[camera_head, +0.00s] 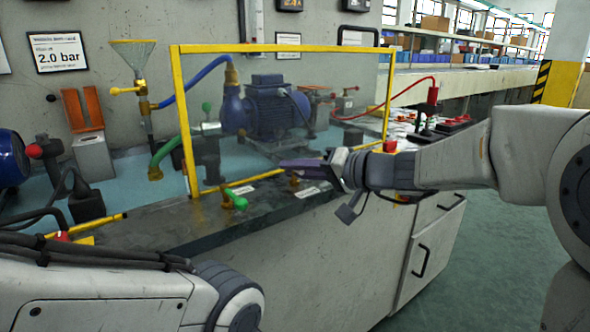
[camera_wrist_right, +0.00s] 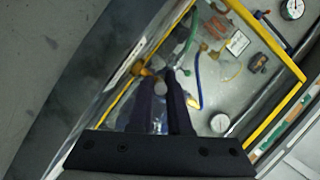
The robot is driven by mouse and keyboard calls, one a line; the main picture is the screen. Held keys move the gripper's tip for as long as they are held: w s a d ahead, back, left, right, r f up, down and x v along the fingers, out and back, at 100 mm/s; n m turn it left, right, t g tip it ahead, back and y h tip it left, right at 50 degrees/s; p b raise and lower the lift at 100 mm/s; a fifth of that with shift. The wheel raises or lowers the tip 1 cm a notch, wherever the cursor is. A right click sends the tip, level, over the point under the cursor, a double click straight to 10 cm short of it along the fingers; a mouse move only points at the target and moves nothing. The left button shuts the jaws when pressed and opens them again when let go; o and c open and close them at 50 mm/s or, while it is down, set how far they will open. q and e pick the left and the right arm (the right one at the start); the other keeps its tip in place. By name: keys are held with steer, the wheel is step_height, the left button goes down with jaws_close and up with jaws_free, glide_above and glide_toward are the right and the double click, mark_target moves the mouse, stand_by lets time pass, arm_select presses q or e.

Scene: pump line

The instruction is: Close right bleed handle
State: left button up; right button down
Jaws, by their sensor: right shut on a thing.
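My right gripper (camera_head: 288,165) reaches in from the right, low over the bench front in front of the yellow-framed clear guard. Its dark fingers also show in the wrist view (camera_wrist_right: 161,82), shut around a small piece by a brass fitting (camera_wrist_right: 146,72). This piece looks like the right bleed handle, mostly hidden by the fingers. In the head view a bit of brass (camera_head: 294,181) shows just below the fingers. A second bleed valve with a green handle (camera_head: 231,200) stands farther left on the bench, apart from my gripper. My left gripper is outside the views.
The yellow guard frame (camera_head: 178,110) stands just behind the gripper, with a blue pump (camera_head: 270,108) behind it. White labels (camera_head: 307,192) lie by the valves. A grey cabinet (camera_head: 340,255) is below. Open floor (camera_head: 510,250) lies to the right.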

steer(key=shift+f+b, duration=0.2)
steer(key=shift+b, duration=0.4)
steer(key=m+t+h+b, duration=0.1)
steer(key=b, duration=0.1)
steer(key=m+t+h+b, duration=0.1)
steer(key=b, duration=0.1)
steer(key=m+t+h+b, duration=0.1)
steer(key=b, duration=0.2)
steer(key=shift+s+a+f+m+t+h, duration=0.1)
steer(key=shift+a+f+m+t+h, duration=0.1)
steer(key=shift+a+m+t+h, duration=0.1)
steer(key=shift+r+m+t+h+b, duration=0.1)
steer(key=shift+m+t+h+b, duration=0.2)
steer(key=shift+m+h+b, duration=0.15)
steer(key=shift+r+m+t+h, duration=0.1)
steer(key=shift+m+t+h, duration=0.2)
steer(key=shift+m+h, duration=0.25)
steer(key=shift+r+m+h, duration=0.1)
steer(key=shift+m+h, duration=0.2)
steer(key=shift+h, duration=0.3)
steer(key=shift+r+m+t+h+p, duration=0.1)
steer(key=shift+m+t+h+p, duration=0.4)
steer(key=shift+m+h+p, duration=0.4)
steer(key=shift+m+t+h+p, duration=0.3)
steer(key=shift+m+h+p, duration=1)
steer(key=shift+h, duration=0.4)
